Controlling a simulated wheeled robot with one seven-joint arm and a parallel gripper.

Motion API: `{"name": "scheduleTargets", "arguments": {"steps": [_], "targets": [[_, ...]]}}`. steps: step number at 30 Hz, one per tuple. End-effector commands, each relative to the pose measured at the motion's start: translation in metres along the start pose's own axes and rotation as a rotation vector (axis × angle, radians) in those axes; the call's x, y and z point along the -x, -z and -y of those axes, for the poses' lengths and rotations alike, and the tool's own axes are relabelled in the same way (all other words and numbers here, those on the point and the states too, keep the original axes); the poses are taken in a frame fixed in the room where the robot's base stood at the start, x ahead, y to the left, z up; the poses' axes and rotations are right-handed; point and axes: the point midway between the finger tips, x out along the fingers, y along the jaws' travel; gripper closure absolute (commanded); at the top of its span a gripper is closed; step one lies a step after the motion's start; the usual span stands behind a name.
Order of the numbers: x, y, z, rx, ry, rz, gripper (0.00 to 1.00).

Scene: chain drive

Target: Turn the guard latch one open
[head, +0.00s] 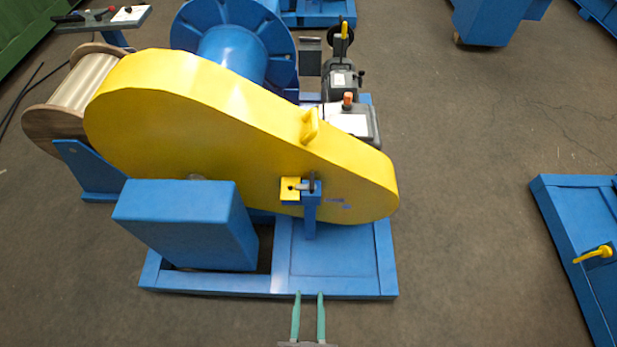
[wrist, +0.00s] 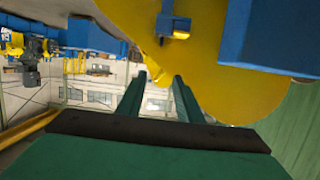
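The guard (head: 240,115) is a large yellow chain cover. It also fills the top right of the wrist view (wrist: 215,60). Guard latch one (head: 312,183) appears to be the small dark handle at the yellow tab and blue bracket low on the guard's front. In the wrist view, the blue bracket with a yellow piece (wrist: 174,25) shows at the top; the latch handle's angle is too small to tell. My gripper (head: 308,294) has two green fingers, parallel and apart, empty, at the front edge of the blue base, below the latch. The fingers show in the wrist view (wrist: 159,75).
A blue box (head: 188,222) stands left of the latch, in front of the guard. The blue base frame (head: 335,260) lies below it. A wooden cable spool (head: 85,85) is at left, a motor (head: 341,78) behind. Open floor (head: 465,250) lies right; another blue frame (head: 570,215) beyond.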

Motion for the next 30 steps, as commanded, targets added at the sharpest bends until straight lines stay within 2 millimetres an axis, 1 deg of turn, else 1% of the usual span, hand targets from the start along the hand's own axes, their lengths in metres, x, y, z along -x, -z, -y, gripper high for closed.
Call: {"name": "scheduleTargets", "arguments": {"steps": [1, 5, 6, 8, 10, 16, 18, 21, 24, 25, 27, 30], "targets": [[-0.021, -0.006, 0.001, -0.003, 0.000, -0.001, 0.67], [-0.069, -0.022, 0.005, -0.006, 0.005, 0.017, 0.67], [-0.084, -0.026, 0.007, -0.007, 0.007, 0.023, 0.67], [-0.107, -0.030, 0.008, -0.008, 0.008, 0.031, 0.67], [-0.135, -0.033, 0.009, -0.009, 0.009, 0.042, 0.67], [-0.216, -0.031, 0.007, -0.007, 0.007, 0.071, 0.67], [-0.244, -0.026, 0.006, -0.005, 0.008, 0.081, 0.67], [-0.281, -0.018, 0.005, 0.000, 0.010, 0.096, 0.67], [-0.310, -0.007, 0.004, 0.005, 0.011, 0.107, 0.67], [-0.317, -0.005, 0.004, 0.006, 0.012, 0.111, 0.67], [-0.331, 0.001, 0.003, 0.009, 0.013, 0.117, 0.67], [-0.343, 0.006, 0.003, 0.012, 0.014, 0.124, 0.67]]}}
